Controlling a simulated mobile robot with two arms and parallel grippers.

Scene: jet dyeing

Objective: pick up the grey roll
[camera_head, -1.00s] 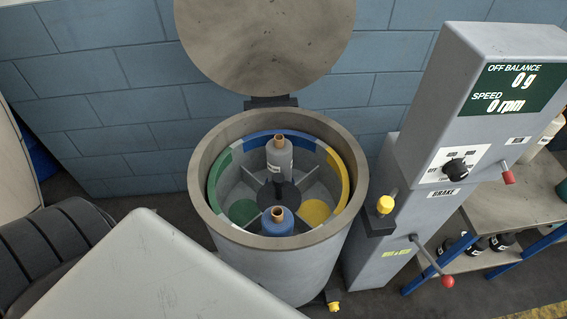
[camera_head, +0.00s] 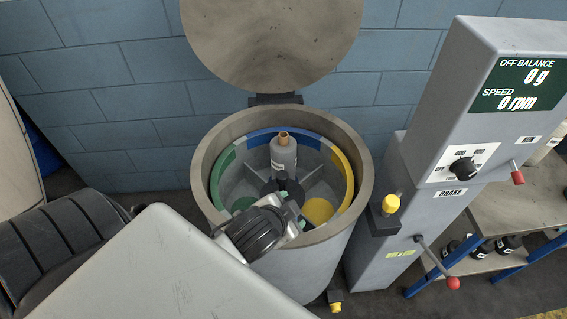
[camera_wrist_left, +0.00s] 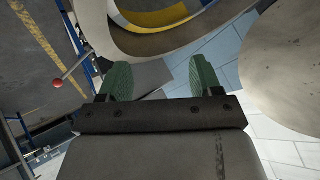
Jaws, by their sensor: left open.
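The grey roll (camera_head: 283,158) stands upright inside the round drum (camera_head: 199,178), towards its back, with a brown core end showing on top. Its lower end is partly hidden. My left gripper (camera_head: 259,207) is over the front of the drum, in front of the grey roll and apart from it. In the left wrist view its two green fingers (camera_wrist_left: 160,72) are spread with nothing between them. The blue roll at the drum's front is now hidden behind this gripper. My right gripper is in neither view.
The drum's round lid (camera_head: 270,45) stands open behind it against the blue block wall (camera_head: 110,90). A grey control column (camera_head: 420,190) with a lever ending in a red knob (camera_head: 453,283) stands close on the right. A shelf table (camera_head: 510,215) is farther right.

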